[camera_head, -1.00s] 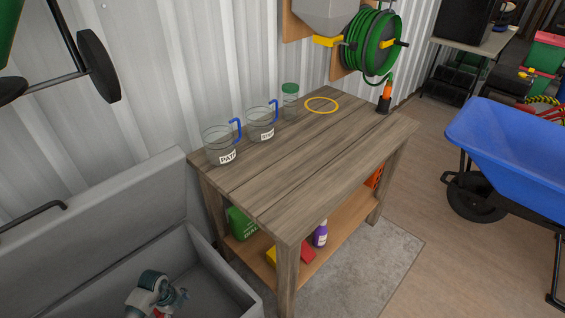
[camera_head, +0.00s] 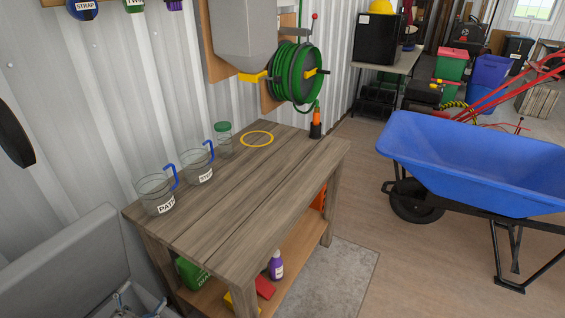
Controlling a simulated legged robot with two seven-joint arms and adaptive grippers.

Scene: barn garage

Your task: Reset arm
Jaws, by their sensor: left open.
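My left gripper (camera_head: 127,299) shows only in part at the bottom left edge, over the open grey chest (camera_head: 75,255). It is open and I see nothing held in it, though most of it is cut off by the frame. My right gripper is not in view. The wooden workbench (camera_head: 235,195) stands to the right of the chest. Two clear measuring jugs with blue handles stand on it, one labelled PAT (camera_head: 155,196), the other (camera_head: 198,165) further back. A clear jar with a green lid (camera_head: 223,140) stands behind them.
A yellow ring (camera_head: 257,139) lies on the bench, with an orange-and-black item (camera_head: 316,124) at the bench's back corner. A green hose reel (camera_head: 296,72) hangs on the wall.

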